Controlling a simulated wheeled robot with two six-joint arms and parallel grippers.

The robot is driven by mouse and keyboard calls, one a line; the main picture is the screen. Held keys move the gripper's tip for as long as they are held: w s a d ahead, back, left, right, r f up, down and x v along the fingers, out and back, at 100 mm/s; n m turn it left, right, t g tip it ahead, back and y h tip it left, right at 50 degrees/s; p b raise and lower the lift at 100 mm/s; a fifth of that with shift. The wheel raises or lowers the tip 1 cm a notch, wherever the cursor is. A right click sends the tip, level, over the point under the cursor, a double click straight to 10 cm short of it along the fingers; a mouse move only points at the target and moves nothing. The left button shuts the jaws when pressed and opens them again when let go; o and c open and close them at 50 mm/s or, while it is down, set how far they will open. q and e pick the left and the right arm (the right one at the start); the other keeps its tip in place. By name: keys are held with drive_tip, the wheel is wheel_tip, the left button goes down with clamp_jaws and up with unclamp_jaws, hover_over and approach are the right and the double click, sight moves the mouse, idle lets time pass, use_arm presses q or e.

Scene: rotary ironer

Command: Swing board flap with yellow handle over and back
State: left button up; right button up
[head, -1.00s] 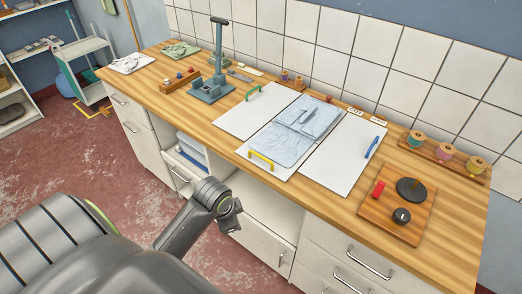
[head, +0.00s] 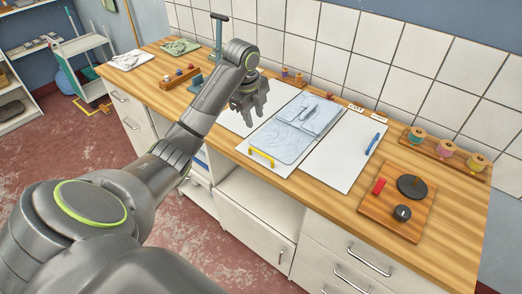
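The board flap (head: 275,143) lies flat in the middle of a white board on the wooden counter, covered with a pale blue-grey cloth. Its yellow handle (head: 261,157) stands at the flap's front left edge. My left gripper (head: 251,118) hangs above the left white panel (head: 232,123), fingers pointing down, behind and left of the yellow handle and apart from it. Its fingers look spread with nothing between them. The green handle seen earlier at the left panel is hidden behind my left gripper and arm. My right gripper is not in view.
The right white panel (head: 343,150) carries a blue pen (head: 373,144). A wooden board (head: 397,205) with knobs and a spool rack (head: 444,155) stand at right. A blue-grey press stand (head: 219,38) is partly behind my arm. A tiled wall borders the counter.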

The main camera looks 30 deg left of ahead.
use_arm(q)
drive_tip(key=b, duration=0.9)
approach(262, 153)
drive_tip(key=f, duration=0.2)
drive_tip(key=w+f+p, duration=0.1)
drive_tip(key=f, duration=0.4)
drive_tip(key=shift+w+f, duration=0.25)
drive_tip(key=shift+f, duration=0.1)
clamp_jaws()
